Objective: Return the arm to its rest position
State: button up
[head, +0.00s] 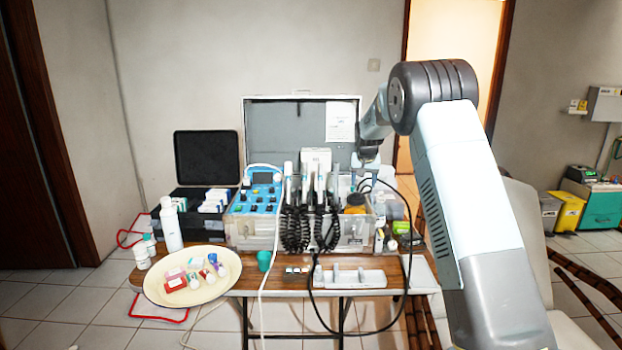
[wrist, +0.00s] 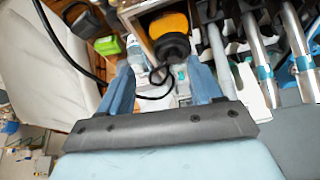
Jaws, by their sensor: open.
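My arm rises on the right of the head view and bends over toward the open dental case (head: 262,228) on the table. My gripper (head: 368,160) hangs at the case's right end. In the wrist view its two blue fingers (wrist: 162,80) are apart with nothing held between them. Beyond the fingertips are an orange-and-black round item (wrist: 170,32) and a dark cable. Handpieces with metal shafts (wrist: 262,50) stand close to the right of the fingers.
A cream oval tray (head: 225,290) with small items sits on the table's left, near a white bottle (head: 171,225). A white holder (head: 350,280) lies at the front. Black coiled cords (head: 295,228) hang before the case. A pale chair (head: 530,235) stands behind my arm.

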jog(key=s+d+r, duration=0.2)
jog(key=s+r, duration=0.7)
jog(key=s, duration=0.5)
jog(key=s+d+r, duration=0.2)
jog(key=s+r, duration=0.7)
jog(key=s, duration=0.5)
jog(key=s+f+n, duration=0.1)
jog(key=s+f, duration=0.1)
jog(key=s, duration=1.4)
jog(key=s+f, duration=0.3)
jog(key=s, duration=1.3)
jog(key=shift+d+n+t+y, duration=0.3)
jog(key=shift+d+n, duration=0.05)
jog(key=shift+n, duration=0.05)
